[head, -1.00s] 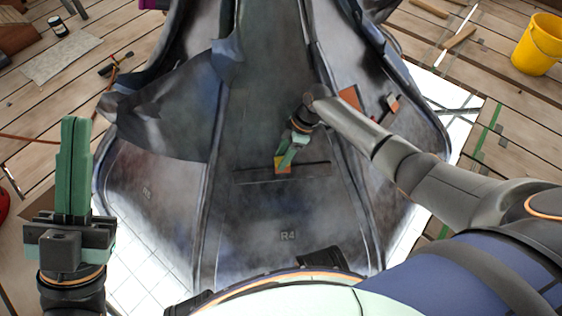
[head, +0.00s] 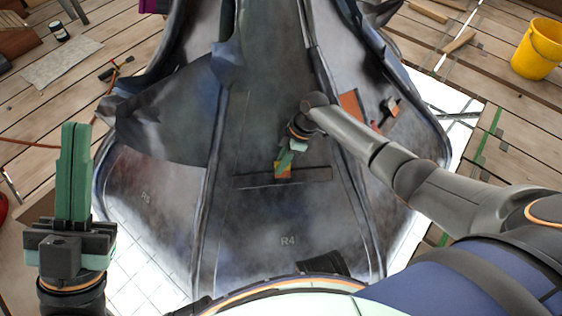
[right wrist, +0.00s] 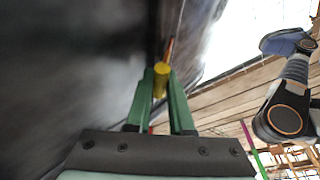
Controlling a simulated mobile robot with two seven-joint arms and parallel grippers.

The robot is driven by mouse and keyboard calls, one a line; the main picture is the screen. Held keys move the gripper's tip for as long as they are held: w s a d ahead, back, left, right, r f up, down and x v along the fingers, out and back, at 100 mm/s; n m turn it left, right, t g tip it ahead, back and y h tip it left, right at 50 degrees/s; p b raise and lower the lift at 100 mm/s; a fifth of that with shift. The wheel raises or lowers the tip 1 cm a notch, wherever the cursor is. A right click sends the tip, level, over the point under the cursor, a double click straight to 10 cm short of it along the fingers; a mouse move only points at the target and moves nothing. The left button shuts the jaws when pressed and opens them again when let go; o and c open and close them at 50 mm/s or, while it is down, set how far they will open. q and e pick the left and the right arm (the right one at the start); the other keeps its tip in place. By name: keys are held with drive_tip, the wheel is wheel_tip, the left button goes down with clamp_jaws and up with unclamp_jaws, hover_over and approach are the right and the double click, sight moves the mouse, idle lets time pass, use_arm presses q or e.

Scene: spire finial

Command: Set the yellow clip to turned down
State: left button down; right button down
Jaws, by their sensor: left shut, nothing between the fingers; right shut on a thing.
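The yellow clip (right wrist: 161,78) is a small yellow piece between the green fingertips of my right gripper (right wrist: 160,85) in the right wrist view. In the head view my right gripper (head: 286,158) reaches down to a dark bar on the grey spire panel. The yellow and orange patch of the clip (head: 281,167) shows at its fingertips, partly hidden by them. My right gripper is shut on the clip. I cannot tell the clip's exact angle. My left gripper (head: 74,130) is shut and empty, pointing up at the left, away from the spire.
The dark bar (head: 310,175) crosses the panel marked R4. A yellow bucket (head: 538,50) stands on the plank deck at the far right. A raised flap of sheeting rises left of the panel.

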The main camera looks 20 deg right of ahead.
idle(0.3)
drive_tip(key=shift+w+d+f+g+b, duration=0.15)
drive_tip(key=shift+w+f+g+b, duration=0.15)
drive_tip(key=shift+g+b, duration=0.3)
drive_tip(key=shift+w+d+g, duration=0.15)
drive_tip(key=shift+w+g, duration=0.15)
drive_tip(key=shift+w, duration=0.1)
drive_tip(key=shift+m, duration=0.3)
drive_tip(key=shift+g+y, duration=0.3)
drive_tip(key=c, duration=0.8)
unclamp_jaws()
drive_tip(key=shift+s, duration=0.1)
